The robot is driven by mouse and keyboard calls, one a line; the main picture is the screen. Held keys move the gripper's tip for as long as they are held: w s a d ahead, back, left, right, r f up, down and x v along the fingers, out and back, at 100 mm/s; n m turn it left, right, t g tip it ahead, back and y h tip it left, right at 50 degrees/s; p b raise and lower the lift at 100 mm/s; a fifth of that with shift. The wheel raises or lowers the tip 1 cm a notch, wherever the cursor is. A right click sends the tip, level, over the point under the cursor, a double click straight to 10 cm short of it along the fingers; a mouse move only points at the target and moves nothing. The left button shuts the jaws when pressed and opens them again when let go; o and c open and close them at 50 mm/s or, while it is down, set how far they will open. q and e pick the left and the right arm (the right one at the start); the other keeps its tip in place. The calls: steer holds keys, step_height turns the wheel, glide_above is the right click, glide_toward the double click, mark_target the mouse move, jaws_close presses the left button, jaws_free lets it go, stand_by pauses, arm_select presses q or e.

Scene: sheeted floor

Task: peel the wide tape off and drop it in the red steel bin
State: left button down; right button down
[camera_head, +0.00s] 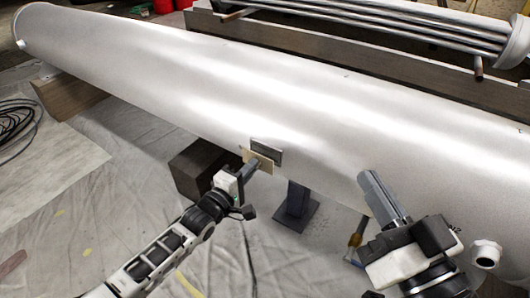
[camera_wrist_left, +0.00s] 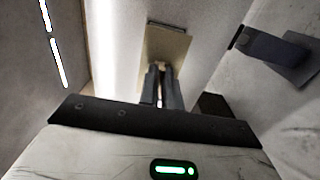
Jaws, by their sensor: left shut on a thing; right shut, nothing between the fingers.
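A tan piece of wide tape (camera_head: 264,162) is at the lower side of the big silver cylinder, just in front of a dark grey patch (camera_head: 268,150). My left gripper (camera_head: 253,168) is shut on the tape's lower edge. In the left wrist view the tape (camera_wrist_left: 165,48) stands flat beyond the two closed fingers (camera_wrist_left: 162,72). I cannot tell how much of the tape still touches the cylinder. My right gripper (camera_head: 368,180) is shut and empty, in front of the cylinder at the right. A red container (camera_head: 183,4) is cut off at the top edge; whether it is the steel bin is unclear.
The long silver cylinder (camera_head: 160,65) crosses the view on wooden blocks (camera_head: 65,95) and a dark metal stand (camera_head: 295,205). A pipe bundle (camera_head: 400,25) lies behind it. Black cable (camera_head: 15,120) is coiled at the left. The sheeted floor (camera_head: 110,190) in front is mostly clear.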

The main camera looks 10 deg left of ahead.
arm_select(q)
steer(key=shift+p+v, duration=0.45)
steer(key=shift+v, duration=0.3)
steer(key=shift+p+v, duration=1.25)
steer(key=shift+v, duration=0.85)
